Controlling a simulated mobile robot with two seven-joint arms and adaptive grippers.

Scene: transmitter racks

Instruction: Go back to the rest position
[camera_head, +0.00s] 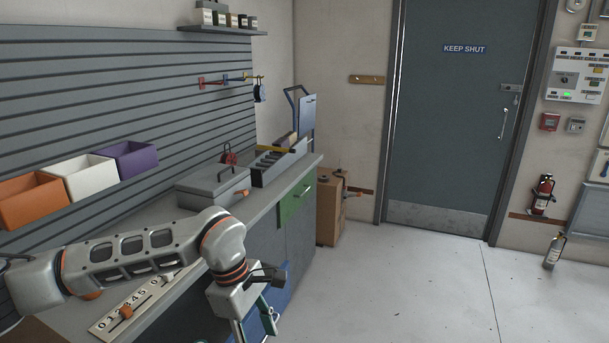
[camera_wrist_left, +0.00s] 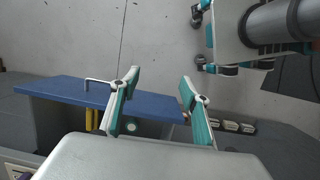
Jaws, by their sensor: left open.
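My left arm reaches in from the left over the near end of the workbench. My left gripper (camera_head: 257,322) hangs at the bench's front side, by a blue drawer or door front (camera_head: 279,291), and is partly cut off by the lower picture edge. In the left wrist view my left gripper (camera_wrist_left: 158,103) has its two teal-lined fingers spread wide with nothing between them. A blue panel (camera_wrist_left: 65,92) with a bar handle lies beyond the fingers; whether they touch it I cannot tell. My right gripper does not show.
The workbench (camera_head: 262,208) carries a grey lidded box (camera_head: 213,186), a tool tray (camera_head: 277,163) and a number-marked slider board (camera_head: 128,312). Orange, white and purple bins (camera_head: 84,182) hang on the slatted wall. A cardboard box (camera_head: 329,207) stands beyond.

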